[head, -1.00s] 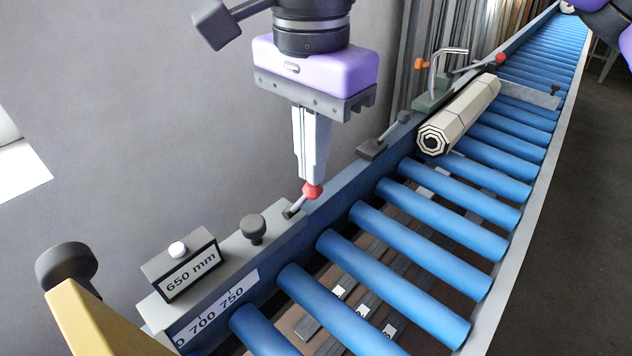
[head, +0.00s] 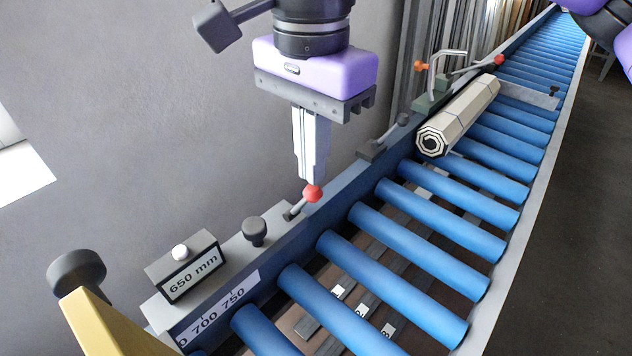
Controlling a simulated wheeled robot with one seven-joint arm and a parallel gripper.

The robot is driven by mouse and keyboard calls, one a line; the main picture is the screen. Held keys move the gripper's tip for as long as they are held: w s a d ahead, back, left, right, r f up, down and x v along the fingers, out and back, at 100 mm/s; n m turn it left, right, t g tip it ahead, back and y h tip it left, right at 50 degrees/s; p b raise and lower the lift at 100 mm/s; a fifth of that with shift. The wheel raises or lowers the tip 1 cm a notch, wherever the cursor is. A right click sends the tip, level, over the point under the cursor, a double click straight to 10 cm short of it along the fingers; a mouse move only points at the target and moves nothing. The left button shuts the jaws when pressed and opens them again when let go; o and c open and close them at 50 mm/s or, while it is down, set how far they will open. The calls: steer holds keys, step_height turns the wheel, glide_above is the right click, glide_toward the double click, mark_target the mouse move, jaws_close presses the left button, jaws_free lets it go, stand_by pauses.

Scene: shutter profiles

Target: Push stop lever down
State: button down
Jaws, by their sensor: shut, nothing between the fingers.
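The stop lever (head: 300,206) is a short grey rod with a red ball knob (head: 313,193) at its upper end. It rises at a slant from the grey housing on the conveyor's left rail. My gripper (head: 312,180) points down from above, its white fingers closed together and empty. The fingertips are right at the top of the red knob; whether they press on it I cannot tell. A second red-knobbed lever (head: 480,65) stands farther up the rail.
Blue rollers (head: 408,235) run along the conveyor to the back right. A cream profile bundle (head: 458,115) lies on them near a green clamp (head: 432,98). A 650 mm display (head: 190,275), black knob (head: 254,231) and yellow post (head: 110,325) stand at the front left.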

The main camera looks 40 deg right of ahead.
mark_target(303, 203)
steer(key=shift+w, duration=0.15)
steer(key=shift+w+a+p, duration=0.25)
steer(key=shift+w+p, duration=0.15)
steer(key=shift+w, duration=0.8)
steer(key=shift+f, duration=0.1)
steer(key=shift+f+b, duration=0.55)
steer(key=shift+f, duration=0.45)
